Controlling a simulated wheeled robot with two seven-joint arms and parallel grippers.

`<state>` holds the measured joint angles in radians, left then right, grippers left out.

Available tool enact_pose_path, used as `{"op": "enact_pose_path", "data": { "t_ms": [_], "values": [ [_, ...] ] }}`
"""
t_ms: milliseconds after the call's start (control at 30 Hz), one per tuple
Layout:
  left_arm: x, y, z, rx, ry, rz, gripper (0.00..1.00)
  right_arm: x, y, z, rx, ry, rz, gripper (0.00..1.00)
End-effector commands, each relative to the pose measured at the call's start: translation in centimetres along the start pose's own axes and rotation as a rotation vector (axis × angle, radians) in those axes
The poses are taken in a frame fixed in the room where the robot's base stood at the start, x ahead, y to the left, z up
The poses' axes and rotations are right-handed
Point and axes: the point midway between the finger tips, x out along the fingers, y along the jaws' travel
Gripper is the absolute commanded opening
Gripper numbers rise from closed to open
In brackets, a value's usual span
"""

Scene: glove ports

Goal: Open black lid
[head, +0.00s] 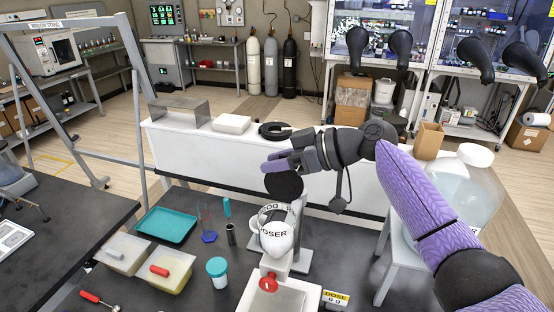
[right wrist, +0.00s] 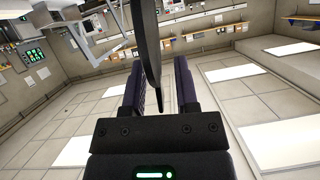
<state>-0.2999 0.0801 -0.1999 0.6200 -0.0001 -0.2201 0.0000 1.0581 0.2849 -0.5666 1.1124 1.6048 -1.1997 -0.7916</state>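The black lid (head: 284,186) is a round dark disc standing steeply tilted above the white vessel marked DOSER (head: 275,232) in the head view. The vessel's rim shows below it; any hinge is hard to make out. My right gripper (head: 278,164) is just above the lid, reaching in from the right. In the right wrist view the lid (right wrist: 150,45) shows edge-on between the two fingers of the right gripper (right wrist: 158,85). The fingers are apart, with a clear gap on the lid's right side. My left gripper is out of view.
A teal tray (head: 167,225), tubs (head: 170,268), a teal-lidded jar (head: 217,272) and a red-handled tool (head: 98,299) lie left of the doser on the dark bench. A large clear jug (head: 468,185) stands at right. A white counter (head: 215,150) is behind.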

Motion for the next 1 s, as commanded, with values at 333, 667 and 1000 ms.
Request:
{"op": "enact_pose_path", "data": {
  "t_ms": [333,667,1000],
  "values": [
    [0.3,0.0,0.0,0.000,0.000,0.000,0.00,-0.8,0.1,0.0,-0.001,0.004,0.002,0.41],
    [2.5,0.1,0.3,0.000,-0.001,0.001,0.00,-8.4,0.1,0.2,-0.001,0.002,0.003,0.41],
    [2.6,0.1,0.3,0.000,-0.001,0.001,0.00,-10.0,0.0,-0.1,-0.001,0.001,0.000,0.41]
  ]
}}
